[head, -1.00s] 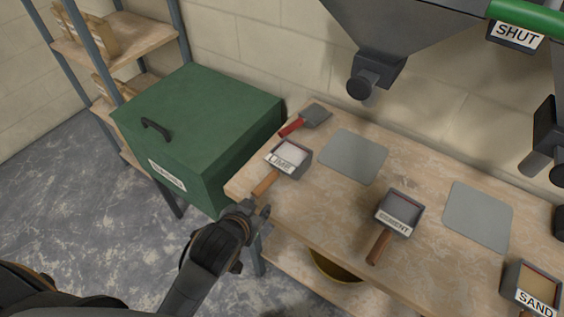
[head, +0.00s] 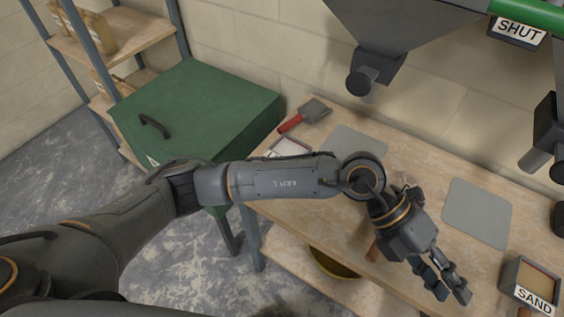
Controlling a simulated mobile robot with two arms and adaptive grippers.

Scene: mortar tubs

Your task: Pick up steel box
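Several grey steel boxes stand on the wooden bench. The sand box (head: 518,274), labelled SAND, is at the lower right with tan contents. The lime box (head: 272,154) is at the bench's left end, with pale contents and mostly hidden by my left arm. My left gripper (head: 454,295) points down and right over the bench's front part, between the cement and sand boxes. Its fingers are apart with nothing between them. My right gripper is not in view.
A red-handled scoop (head: 305,115) lies at the back left of the bench (head: 425,165). Grey mats (head: 477,213) lie flat on it. Dark hoppers (head: 400,30) hang above. A green chest (head: 200,110) stands left. A yellow tub (head: 333,264) sits below.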

